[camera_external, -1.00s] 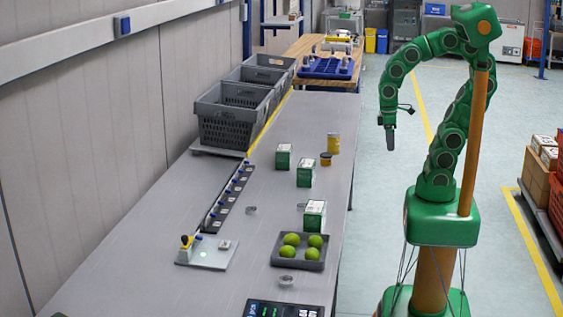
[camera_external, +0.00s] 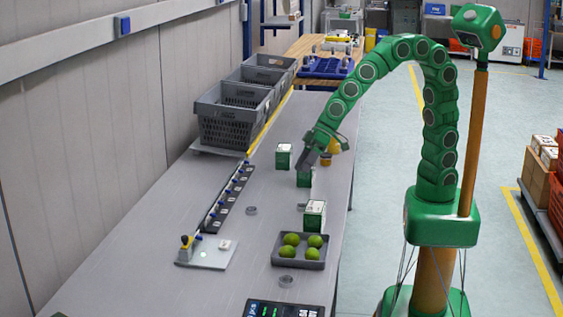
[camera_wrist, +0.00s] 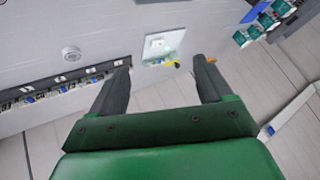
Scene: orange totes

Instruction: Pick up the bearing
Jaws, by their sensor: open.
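A small metallic ring-shaped bearing (camera_external: 251,210) lies on the grey table to the right of the dark strip. A similar ring (camera_external: 286,281) lies in front of the tray of green fruit. In the wrist view one round ring (camera_wrist: 71,53) lies on the table, left of the fingers; I cannot tell which of the two it is. My gripper (camera_external: 314,160) is above the table beside the green-and-white boxes, behind and to the right of the first ring. In the wrist view my gripper (camera_wrist: 161,68) has its two dark fingers apart with nothing held between them.
A green-and-white box (camera_external: 315,215) stands behind the grey fruit tray (camera_external: 299,264). Another box (camera_external: 283,156) stands left of my gripper, and one (camera_external: 304,179) is just below it. A dark strip of fixtures (camera_external: 225,200) runs along the left. Grey crates (camera_external: 235,125) stand farther back.

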